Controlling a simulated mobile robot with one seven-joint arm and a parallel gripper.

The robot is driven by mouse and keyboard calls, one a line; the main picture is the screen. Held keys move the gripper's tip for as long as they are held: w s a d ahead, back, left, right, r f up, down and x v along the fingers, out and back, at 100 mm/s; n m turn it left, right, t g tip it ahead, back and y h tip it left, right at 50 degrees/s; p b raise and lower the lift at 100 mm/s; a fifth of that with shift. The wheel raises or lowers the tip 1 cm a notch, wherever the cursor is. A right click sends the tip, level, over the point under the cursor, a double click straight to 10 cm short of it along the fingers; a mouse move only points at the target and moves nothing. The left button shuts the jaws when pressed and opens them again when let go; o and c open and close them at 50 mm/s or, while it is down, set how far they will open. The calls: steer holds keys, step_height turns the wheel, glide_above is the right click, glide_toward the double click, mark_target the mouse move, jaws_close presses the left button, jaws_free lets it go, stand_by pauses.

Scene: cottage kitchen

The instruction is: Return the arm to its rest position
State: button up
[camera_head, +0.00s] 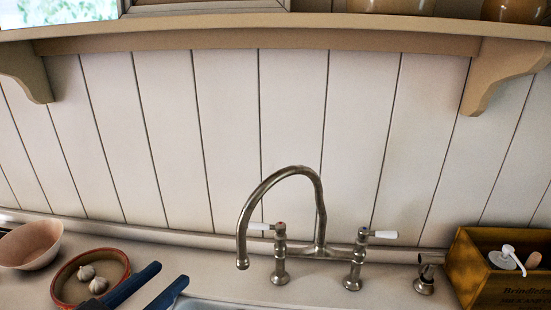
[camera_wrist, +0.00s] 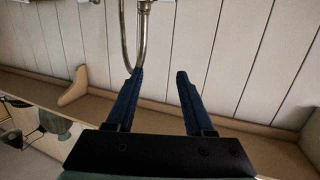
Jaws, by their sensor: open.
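My gripper (camera_head: 168,275) shows in the head view only as two dark blue fingers at the lower left edge. The fingers are apart, with nothing between them. In the wrist view the two blue fingers (camera_wrist: 158,76) stand open and empty in front of the panelled wall. In the head view the fingertips are in front of the counter, right of a red-rimmed dish (camera_head: 60,291). The rest of my arm is out of the head view.
A metal faucet (camera_head: 316,205) stands right of my fingers, above a sink edge (camera_head: 230,304). The dish holds garlic bulbs (camera_head: 86,272). A pink bowl (camera_head: 32,244) is far left, a wooden crate (camera_head: 482,290) far right. A bracketed shelf (camera_head: 300,38) runs above.

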steer(key=w+d+r+n+t+y, duration=0.1)
steer(key=w+d+r+t+y, duration=0.15)
steer(key=d+r, duration=0.45)
steer(key=w+d+r+n+t+y, duration=0.1)
steer(key=w+d+r+t, duration=0.15)
steer(key=r, duration=0.85)
steer(key=s+d+r+n+t+y, duration=0.1)
steer(key=s+d+r+t, duration=0.2)
steer(key=r, duration=0.6)
steer(key=s+d+r+n+t+y, duration=0.1)
steer(key=s+d+r+t, duration=0.2)
steer(key=s+d+r, duration=0.3)
step_height(320, 180, up, 3)
steer(key=shift+s+d+t, duration=0.35)
steer(key=shift+s+t, duration=0.05)
steer(key=shift+s, duration=0.45)
steer(key=shift+o, duration=0.3)
